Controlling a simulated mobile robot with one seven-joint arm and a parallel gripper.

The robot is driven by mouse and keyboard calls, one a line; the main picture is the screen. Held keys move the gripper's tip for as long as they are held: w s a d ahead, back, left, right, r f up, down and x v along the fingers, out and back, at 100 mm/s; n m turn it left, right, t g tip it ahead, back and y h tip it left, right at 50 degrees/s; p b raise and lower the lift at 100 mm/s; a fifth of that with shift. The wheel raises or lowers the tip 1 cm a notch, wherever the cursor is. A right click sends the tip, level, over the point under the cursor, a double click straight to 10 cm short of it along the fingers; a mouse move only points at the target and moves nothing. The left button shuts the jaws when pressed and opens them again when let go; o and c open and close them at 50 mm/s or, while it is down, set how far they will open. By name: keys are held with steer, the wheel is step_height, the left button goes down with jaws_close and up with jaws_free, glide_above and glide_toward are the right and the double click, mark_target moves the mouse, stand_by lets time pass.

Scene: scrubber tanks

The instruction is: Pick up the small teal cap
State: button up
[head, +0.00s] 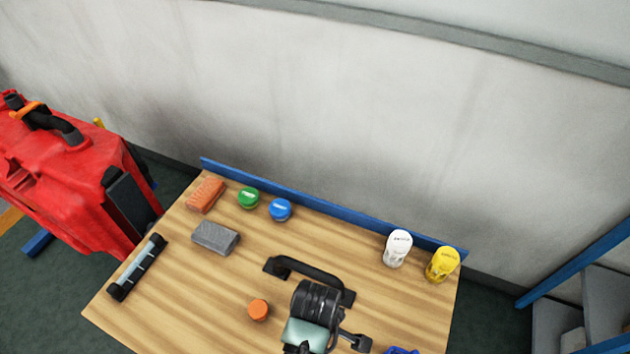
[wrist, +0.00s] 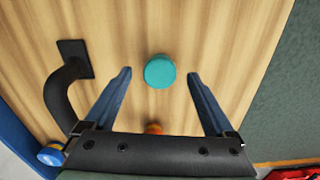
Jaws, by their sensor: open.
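The small teal cap (wrist: 160,71) is round and sits on the wooden tabletop in the wrist view. My gripper (wrist: 160,75) is open, its two blue fingers spread to the left and right of the cap in the picture. The fingers appear apart from the cap, and nothing is held. The height of the fingertips above the table is hard to tell. In the head view I cannot make out the cap, and my arm covers the front middle of the table.
A black handle (head: 310,272) is fixed to the table (head: 190,290) beside my arm. An orange cap (head: 259,310) is left of the arm. Green (head: 248,198) and blue (head: 280,209) caps, a brick-red block (head: 206,195), a grey block (head: 215,238) and white (head: 397,248) and yellow (head: 442,264) bottles stand farther back.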

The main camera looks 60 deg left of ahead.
steer(key=shift+f, duration=1.5)
steer(key=shift+c, duration=0.3)
jaws_close()
